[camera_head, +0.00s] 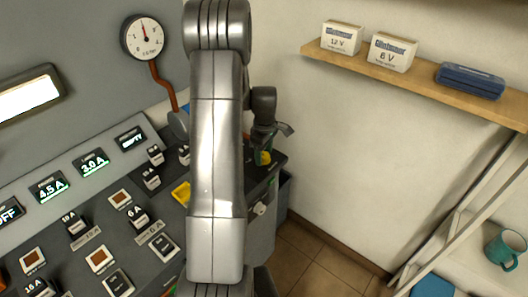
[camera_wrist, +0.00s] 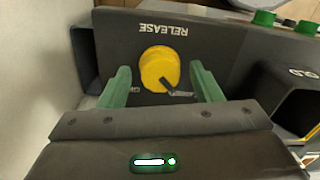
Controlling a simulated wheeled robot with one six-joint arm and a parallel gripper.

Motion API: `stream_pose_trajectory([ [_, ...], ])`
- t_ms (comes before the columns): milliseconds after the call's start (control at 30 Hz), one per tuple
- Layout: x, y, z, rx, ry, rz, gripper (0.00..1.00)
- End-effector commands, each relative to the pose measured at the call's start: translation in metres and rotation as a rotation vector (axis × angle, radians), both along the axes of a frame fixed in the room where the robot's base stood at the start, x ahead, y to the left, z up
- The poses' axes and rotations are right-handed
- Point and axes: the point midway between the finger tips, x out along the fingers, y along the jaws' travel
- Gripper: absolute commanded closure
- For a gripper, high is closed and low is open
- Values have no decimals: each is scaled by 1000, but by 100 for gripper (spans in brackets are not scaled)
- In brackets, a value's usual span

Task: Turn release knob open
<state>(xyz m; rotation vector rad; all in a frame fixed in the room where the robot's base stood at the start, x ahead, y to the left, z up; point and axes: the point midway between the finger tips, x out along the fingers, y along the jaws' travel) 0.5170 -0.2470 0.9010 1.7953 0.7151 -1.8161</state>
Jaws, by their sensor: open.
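The release knob (camera_wrist: 158,66) is yellow and round on a dark panel face in the wrist view, with the word RELEASE upside down above it. A small dark pointer sits at its lower right, beside a partly hidden label. My gripper (camera_wrist: 160,74) is open, with one green finger on each side of the knob. Gaps show between the knob and both fingers, and I cannot tell their depth against it. In the head view a bit of yellow, likely the knob (camera_head: 266,157), shows by my gripper at the console's right end; my arm hides much there.
The console (camera_head: 140,235) carries several switches and lit displays. A pressure gauge (camera_head: 145,37) is on the wall. A shelf (camera_head: 430,76) holds two boxes and a blue case. A dark open box (camera_wrist: 290,98) is at right in the wrist view. Floor shows right of the console.

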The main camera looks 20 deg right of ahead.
Motion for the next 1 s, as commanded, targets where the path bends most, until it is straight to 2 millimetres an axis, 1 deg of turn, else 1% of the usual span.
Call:
stream_pose_trajectory([
  [100,0,0,0,0,0,0,41],
  [133,0,0,0,0,0,0,45],
  [333,0,0,0,0,0,0,85],
  [367,0,0,0,0,0,0,86],
  [667,0,0,0,-1,-1,-36,86],
  [867,0,-1,-1,-1,-2,-139,86],
  [1000,0,-1,-1,-1,-3,-252,86],
])
